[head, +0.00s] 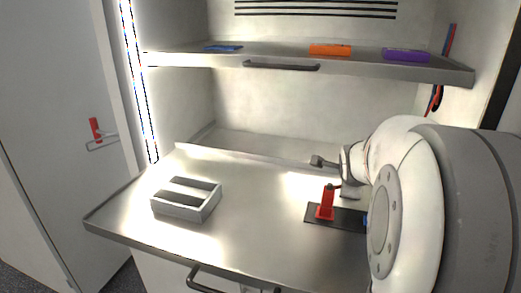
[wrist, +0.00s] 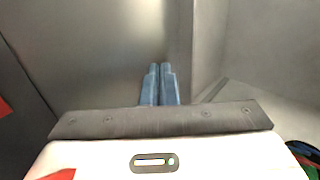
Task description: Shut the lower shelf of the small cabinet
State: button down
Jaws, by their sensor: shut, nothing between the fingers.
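The lower shelf (head: 255,235) of the cabinet is pulled out past the upper shelf, its front edge toward me. A handle (head: 205,283) shows below its front edge, partly cut off by the frame. A grey divided tray (head: 183,212) sits on its left side. A red upright fixture (head: 326,204) on a black plate (head: 345,217) stands on its right side. In the wrist view my gripper (wrist: 160,68) has blue fingers pressed together and empty, before a plain grey surface. In the head view my white arm covers the shelf's right end, and my fingers cannot be clearly made out.
The upper shelf (head: 170,59) holds blue, orange (head: 330,50) and purple (head: 405,55) items and has a dark handle (head: 281,65). Red and blue cables (head: 435,99) hang at the right wall. A grey door (head: 55,110) stands left.

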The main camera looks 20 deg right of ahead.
jog(key=shift+w+d+r+p, duration=0.1)
jog(key=shift+w+d+p, duration=0.2)
jog(key=shift+w+d, duration=0.4)
jog(key=shift+w+d+p, duration=0.3)
jog(key=shift+w+d, duration=0.1)
jog(key=shift+w, duration=0.5)
